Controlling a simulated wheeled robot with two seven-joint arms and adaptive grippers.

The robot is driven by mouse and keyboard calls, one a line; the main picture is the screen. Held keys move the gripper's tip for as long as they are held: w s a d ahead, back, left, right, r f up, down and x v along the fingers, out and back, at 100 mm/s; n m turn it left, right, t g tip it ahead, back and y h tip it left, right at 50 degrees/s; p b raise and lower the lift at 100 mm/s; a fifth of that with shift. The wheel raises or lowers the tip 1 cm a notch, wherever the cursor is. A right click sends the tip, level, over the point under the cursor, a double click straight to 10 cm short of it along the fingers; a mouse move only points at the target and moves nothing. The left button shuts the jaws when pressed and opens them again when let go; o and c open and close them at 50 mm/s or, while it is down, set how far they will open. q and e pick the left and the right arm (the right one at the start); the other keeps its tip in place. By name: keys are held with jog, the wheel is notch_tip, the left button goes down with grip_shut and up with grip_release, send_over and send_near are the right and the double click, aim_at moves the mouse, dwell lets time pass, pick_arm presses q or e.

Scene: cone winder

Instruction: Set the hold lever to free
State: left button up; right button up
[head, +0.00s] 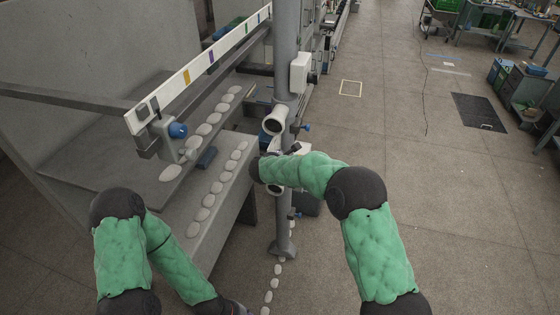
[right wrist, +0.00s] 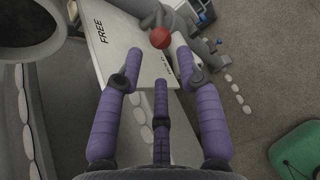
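The lever's red ball knob (right wrist: 160,37) shows in the right wrist view, just beyond my fingertips. It is over the edge of a pale plate (right wrist: 125,50) that reads FREE at its left. Another word farther right on the plate is partly covered and hard to read. My right gripper (right wrist: 160,58) has purple fingers spread apart, with nothing between them; the knob looks apart from them. In the head view, my right wrist is beside the grey post (head: 285,60), and the lever cannot be made out there. My left arm reaches the bottom edge; its gripper is out of frame.
A white cylinder (head: 274,122) with a dark opening is on the post above my right wrist. Rows of pale oval pieces (head: 204,214) line the machine's grey ledges to the left. A blue knob (head: 178,130) sits under the white rail (head: 200,66).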

jog(key=shift+s+a+r, duration=0.1)
jog(key=shift+s+r, duration=0.1)
jog(key=shift+s, duration=0.15)
